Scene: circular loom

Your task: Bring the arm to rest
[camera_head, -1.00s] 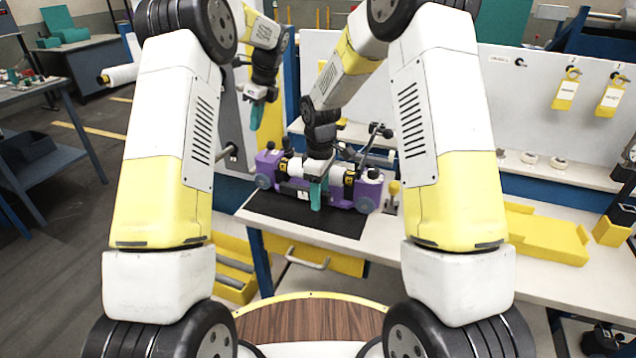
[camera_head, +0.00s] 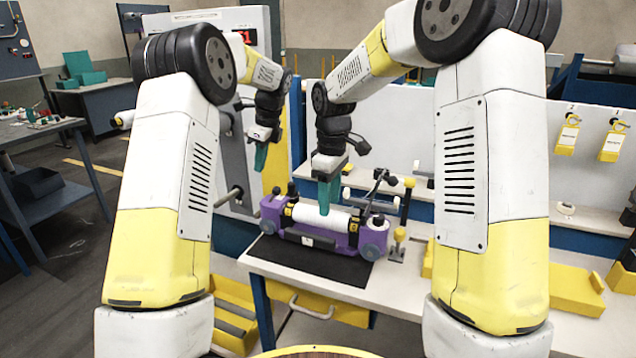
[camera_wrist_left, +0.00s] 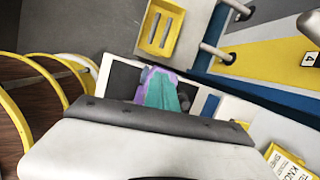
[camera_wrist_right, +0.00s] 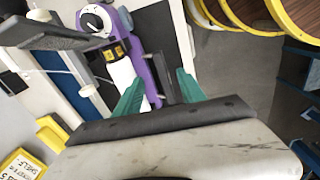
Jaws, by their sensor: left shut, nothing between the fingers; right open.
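My left gripper (camera_head: 261,157) hangs to the left of a purple circular loom (camera_head: 268,212), above and apart from it, with its teal fingers together and empty. Its fingers also show in the left wrist view (camera_wrist_left: 161,91). My right gripper (camera_head: 325,192) is over the loom's white roll (camera_head: 345,219), pointing down. In the right wrist view its teal fingers (camera_wrist_right: 160,92) stand apart, with part of the white roll (camera_wrist_right: 122,76) and the purple frame beyond them. Whether the fingertips touch the roll is hard to tell; nothing appears gripped.
The loom stands on a black mat (camera_head: 300,262) on a light workbench (camera_head: 392,291). A black-jointed stand (camera_head: 378,190) and a yellow-knobbed post (camera_head: 399,240) are close to its right. A grey panel (camera_head: 232,150) stands behind my left gripper. Yellow tags (camera_head: 567,138) hang at the back right.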

